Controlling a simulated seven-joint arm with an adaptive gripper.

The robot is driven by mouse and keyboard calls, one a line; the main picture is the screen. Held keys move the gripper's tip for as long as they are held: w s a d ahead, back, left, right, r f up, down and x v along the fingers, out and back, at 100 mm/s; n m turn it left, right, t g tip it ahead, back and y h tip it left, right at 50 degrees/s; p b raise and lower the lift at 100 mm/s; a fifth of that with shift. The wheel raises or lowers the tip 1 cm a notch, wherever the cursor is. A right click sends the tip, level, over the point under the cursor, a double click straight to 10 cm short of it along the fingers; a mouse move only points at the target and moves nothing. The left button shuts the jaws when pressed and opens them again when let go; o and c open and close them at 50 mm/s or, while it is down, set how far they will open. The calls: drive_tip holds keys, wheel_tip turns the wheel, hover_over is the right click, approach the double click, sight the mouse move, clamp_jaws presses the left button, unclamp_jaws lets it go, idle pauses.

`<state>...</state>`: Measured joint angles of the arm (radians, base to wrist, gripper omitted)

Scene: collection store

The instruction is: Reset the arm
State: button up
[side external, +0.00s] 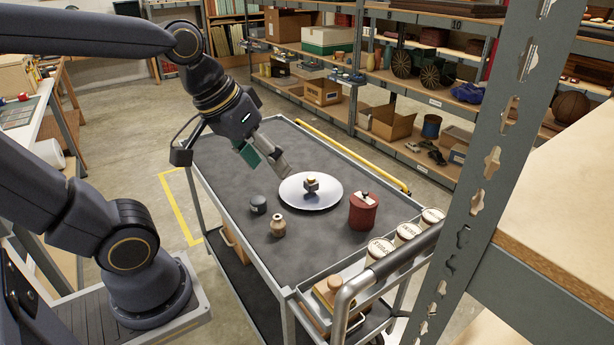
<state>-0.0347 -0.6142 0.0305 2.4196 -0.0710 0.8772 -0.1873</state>
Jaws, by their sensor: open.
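My gripper (278,168) is above the cart top, just up and left of a round pale plate (309,201). It is open, with nothing seen between its fingers. My arm reaches over the cart from the left and bends down to it. A small dark item with a tan top (311,184) stands on the plate, a short way from the fingertips and apart from them.
Metal shelving (473,236) stands close at right. The cart's far left is clear.

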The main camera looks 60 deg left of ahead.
drive_tip(key=s+m, duration=0.3)
drive_tip(key=shift+d+f+y, duration=0.15)
drive_tip(key=shift+f+y, duration=0.15)
